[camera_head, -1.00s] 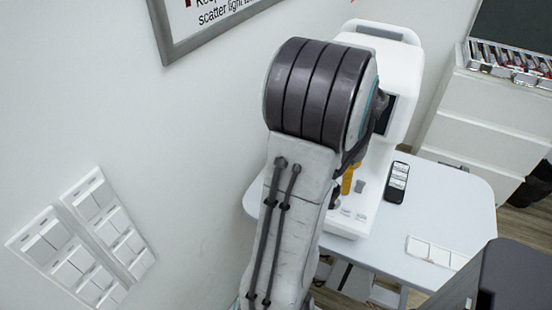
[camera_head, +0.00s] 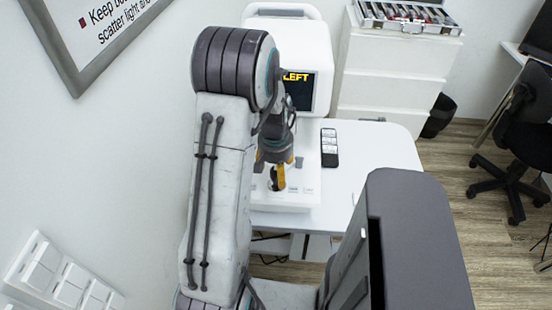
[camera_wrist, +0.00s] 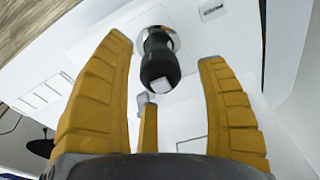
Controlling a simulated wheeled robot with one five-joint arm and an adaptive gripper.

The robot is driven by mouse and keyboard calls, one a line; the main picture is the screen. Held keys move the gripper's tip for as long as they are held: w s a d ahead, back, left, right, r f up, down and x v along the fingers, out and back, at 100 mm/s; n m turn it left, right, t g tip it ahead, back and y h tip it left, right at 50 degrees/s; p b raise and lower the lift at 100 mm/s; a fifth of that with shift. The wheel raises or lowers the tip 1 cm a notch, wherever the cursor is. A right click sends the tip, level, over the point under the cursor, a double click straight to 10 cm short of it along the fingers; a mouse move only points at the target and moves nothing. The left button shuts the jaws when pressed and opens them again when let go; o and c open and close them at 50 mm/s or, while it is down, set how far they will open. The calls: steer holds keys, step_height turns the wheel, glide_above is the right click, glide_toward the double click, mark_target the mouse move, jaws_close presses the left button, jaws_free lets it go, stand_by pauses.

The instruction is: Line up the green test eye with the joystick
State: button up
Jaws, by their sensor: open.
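The joystick (camera_wrist: 160,60) is a black stick with a pale square on its end, rising from a silver ring on the white base. In the wrist view it stands between the yellow fingers of my gripper (camera_wrist: 165,52). The fingers are open, with gaps on both sides of the stick. In the head view my gripper (camera_head: 277,178) is over the front of the white eye-test machine (camera_head: 303,40). The machine's dark screen (camera_head: 300,92) shows yellow letters reading "LEFT"; my arm covers its left part. The green test eye does not show in either view.
The machine stands on a white table (camera_head: 378,150). A black remote-like device (camera_head: 329,148) lies right of its base. A white drawer cabinet (camera_head: 392,75) behind bears an open case of lenses (camera_head: 405,14). An office chair (camera_head: 520,130) stands far right.

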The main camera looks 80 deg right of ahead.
mark_target(270, 181)
steer(key=shift+d+f, duration=0.1)
steer(key=shift+f, duration=0.85)
steer(key=shift+c, duration=0.2)
steer(key=c, duration=1.2)
steer(key=shift+w+d, duration=0.15)
steer(key=shift+w, duration=0.1)
steer(key=shift+w+d, duration=0.2)
steer(key=shift+w, duration=0.1)
steer(key=shift+w+d+b, duration=0.3)
steer(key=shift+w+b, duration=0.1)
steer(key=shift+w, duration=0.15)
